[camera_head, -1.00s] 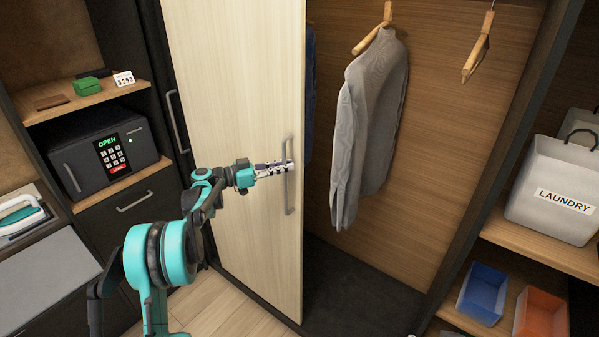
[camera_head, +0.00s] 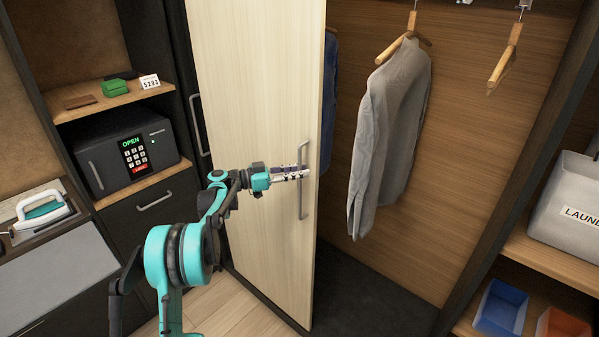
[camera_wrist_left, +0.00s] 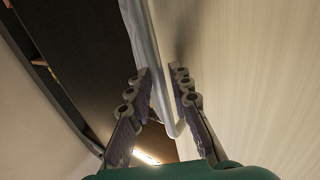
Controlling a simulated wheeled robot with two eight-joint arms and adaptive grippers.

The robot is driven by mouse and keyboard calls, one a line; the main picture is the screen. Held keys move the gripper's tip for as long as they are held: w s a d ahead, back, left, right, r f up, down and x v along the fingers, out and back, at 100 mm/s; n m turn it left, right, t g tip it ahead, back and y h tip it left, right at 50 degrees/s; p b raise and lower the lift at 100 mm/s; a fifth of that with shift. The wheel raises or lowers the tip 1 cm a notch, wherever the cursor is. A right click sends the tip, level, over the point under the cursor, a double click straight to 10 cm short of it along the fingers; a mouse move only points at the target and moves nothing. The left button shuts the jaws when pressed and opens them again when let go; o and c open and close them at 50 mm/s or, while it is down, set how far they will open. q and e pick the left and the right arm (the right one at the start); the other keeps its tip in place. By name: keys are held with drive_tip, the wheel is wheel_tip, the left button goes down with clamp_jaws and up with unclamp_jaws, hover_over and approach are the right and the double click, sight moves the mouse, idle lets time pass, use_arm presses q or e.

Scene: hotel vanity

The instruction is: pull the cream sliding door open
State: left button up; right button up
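The cream sliding door (camera_head: 255,80) stands at the left of the wardrobe opening, with the right part of the wardrobe uncovered. A grey vertical bar handle (camera_head: 303,205) is near its right edge. My left gripper (camera_head: 304,173) is at the middle of this handle. In the left wrist view, the fingers of my left gripper (camera_wrist_left: 163,82) are spread apart, with the handle (camera_wrist_left: 146,40) running between them and a gap visible. The cream door (camera_wrist_left: 245,60) fills the right of that view. I cannot tell whether a finger touches the bar. My right gripper is not in view.
A grey shirt (camera_head: 390,130) hangs in the open wardrobe, beside a dark blue garment (camera_head: 329,100) partly behind the door. A safe (camera_head: 125,155) sits on the left. A laundry bin (camera_head: 570,200) and blue (camera_head: 500,308) and orange (camera_head: 563,328) bins are on the right shelves.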

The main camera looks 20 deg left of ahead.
use_arm(q)
drive_tip(key=v, duration=1.1)
drive_tip(key=shift+a, duration=0.3)
drive_tip(key=shift+s+f, duration=0.1)
drive_tip(key=shift+s, duration=0.05)
drive_tip(key=s+d+f+n+g+y, duration=0.1)
drive_tip(key=s+d+n+g+y, duration=0.2)
drive_tip(key=s+d, duration=0.45)
drive_tip(key=s+d+n+g+y, duration=0.1)
drive_tip(key=s+d+n+y, duration=0.35)
drive_tip(key=d, duration=0.65)
drive_tip(key=s+f+n+y, duration=0.2)
drive_tip(key=s+f, duration=0.3)
drive_tip(key=s, duration=0.6)
drive_tip(key=s+f+n+t+y, duration=0.1)
drive_tip(key=s+f+y, duration=0.4)
drive_tip(key=s, duration=0.7)
drive_tip(key=shift+a+f+n+b, duration=0.2)
drive_tip(key=shift+a+n+b, duration=0.2)
drive_tip(key=shift+n+b, duration=0.05)
